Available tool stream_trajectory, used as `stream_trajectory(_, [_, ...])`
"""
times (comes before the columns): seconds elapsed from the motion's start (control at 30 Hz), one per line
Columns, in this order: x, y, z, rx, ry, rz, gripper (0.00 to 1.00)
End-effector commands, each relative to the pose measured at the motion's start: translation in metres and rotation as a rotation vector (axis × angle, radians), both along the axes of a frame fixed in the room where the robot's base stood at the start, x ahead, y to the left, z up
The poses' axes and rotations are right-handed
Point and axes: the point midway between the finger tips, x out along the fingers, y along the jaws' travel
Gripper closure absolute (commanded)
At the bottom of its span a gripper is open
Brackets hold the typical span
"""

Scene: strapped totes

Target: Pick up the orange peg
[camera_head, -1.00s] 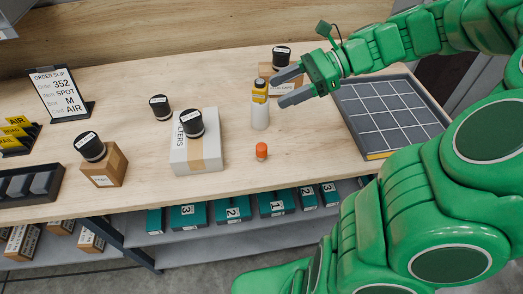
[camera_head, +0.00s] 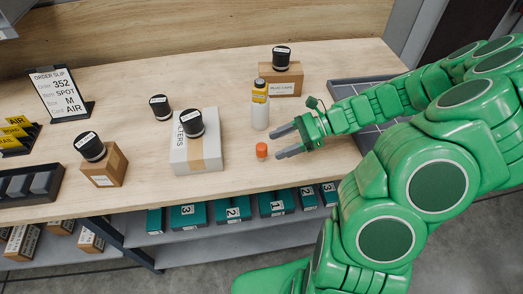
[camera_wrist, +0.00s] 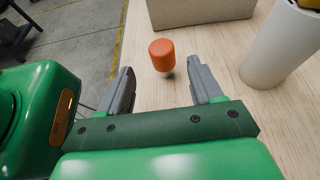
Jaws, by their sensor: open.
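The orange peg (camera_head: 262,150) is a small piece with an orange top, standing upright on the wooden table near its front edge. My gripper (camera_head: 280,142) is open and empty, its fingers pointing left, just to the right of the peg. In the wrist view the orange peg (camera_wrist: 162,56) shows ahead of my open fingers (camera_wrist: 160,85), roughly in line with the gap between them. The fingers do not appear to touch it.
A white box (camera_head: 187,157) with a black-capped jar (camera_head: 192,123) lies to the left. A grey gridded tray (camera_head: 345,88) is at the right, partly behind my arm. The table between box and peg is clear.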

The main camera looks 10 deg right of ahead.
Motion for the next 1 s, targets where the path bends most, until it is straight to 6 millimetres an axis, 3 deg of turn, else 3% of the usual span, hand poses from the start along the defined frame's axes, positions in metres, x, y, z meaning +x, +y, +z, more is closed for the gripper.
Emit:
stream_trajectory(0.53, [0.0, 0.033, -0.015, 0.0, 0.0, 0.003, 0.35])
stream_trajectory(0.83, [0.002, 0.068, -0.026, 0.0, 0.001, 0.002, 0.35])
stream_trajectory(1.0, [0.002, 0.075, -0.029, 0.0, 0.0, 0.001, 0.35])
